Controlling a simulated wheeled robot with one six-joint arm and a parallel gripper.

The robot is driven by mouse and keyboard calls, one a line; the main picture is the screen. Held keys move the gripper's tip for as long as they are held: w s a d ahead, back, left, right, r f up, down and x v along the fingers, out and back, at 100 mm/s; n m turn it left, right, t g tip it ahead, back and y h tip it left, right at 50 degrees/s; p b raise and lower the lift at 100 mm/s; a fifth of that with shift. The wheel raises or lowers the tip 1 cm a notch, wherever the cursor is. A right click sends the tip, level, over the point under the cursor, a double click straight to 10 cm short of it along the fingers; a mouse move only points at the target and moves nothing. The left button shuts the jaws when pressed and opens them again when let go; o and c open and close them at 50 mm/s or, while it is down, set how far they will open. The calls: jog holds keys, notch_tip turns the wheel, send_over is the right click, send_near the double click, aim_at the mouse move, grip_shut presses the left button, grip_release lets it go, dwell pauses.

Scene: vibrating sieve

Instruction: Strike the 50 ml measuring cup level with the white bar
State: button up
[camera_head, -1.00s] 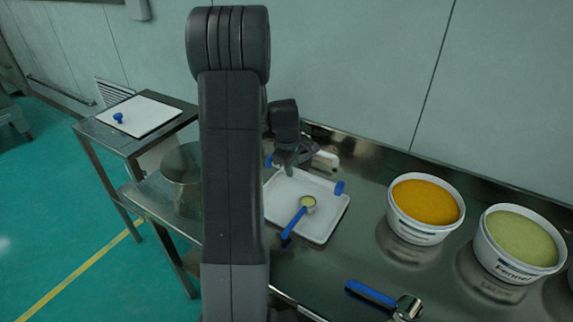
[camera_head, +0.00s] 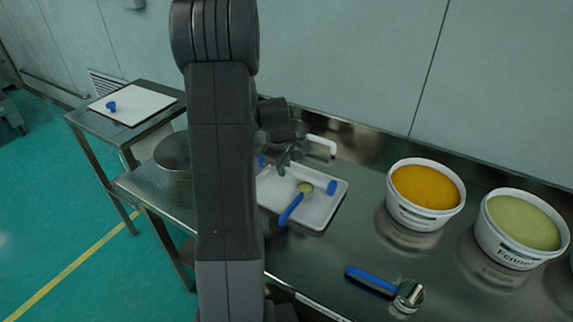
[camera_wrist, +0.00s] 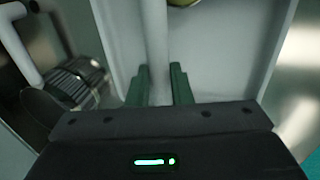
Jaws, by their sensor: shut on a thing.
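The measuring cup (camera_head: 305,187), filled with pale green powder, lies on the white tray (camera_head: 325,212), its blue handle (camera_head: 291,209) towards the near left. In the wrist view only an edge of the powder-filled cup (camera_wrist: 183,2) shows at the top. My gripper (camera_head: 290,160) is above the back of the tray, and its fingers (camera_wrist: 162,75) are shut on the white bar (camera_wrist: 155,35). The bar points away from the fingers over the tray, left of the cup. I cannot tell whether it touches the tray or cup. My gripper hides the bar in the head view.
A white bent piece (camera_head: 322,145) stands behind the tray. Blue pieces (camera_head: 331,187) sit at the tray's edges. Tubs of orange (camera_head: 427,218) and green powder (camera_head: 518,251) stand right; a blue-handled scoop (camera_head: 372,281) lies in front. A side table (camera_head: 85,118) holds a white board.

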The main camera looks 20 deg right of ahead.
jog(key=shift+s+a+b, duration=0.6)
jog(key=shift+s+a, duration=0.75)
jog(key=shift+a, duration=0.25)
jog(key=shift+s+a+r, duration=0.1)
jog(key=shift+r, duration=0.2)
jog(key=shift+w+d+r+p, duration=0.15)
jog(key=shift+d+r+p, duration=0.05)
jog(key=shift+r+p, duration=0.6)
jog(key=shift+w+d+r+p, duration=0.15)
jog(key=shift+d+r+p, duration=0.05)
jog(key=shift+r+p, duration=0.55)
jog(key=shift+w+d, duration=0.1)
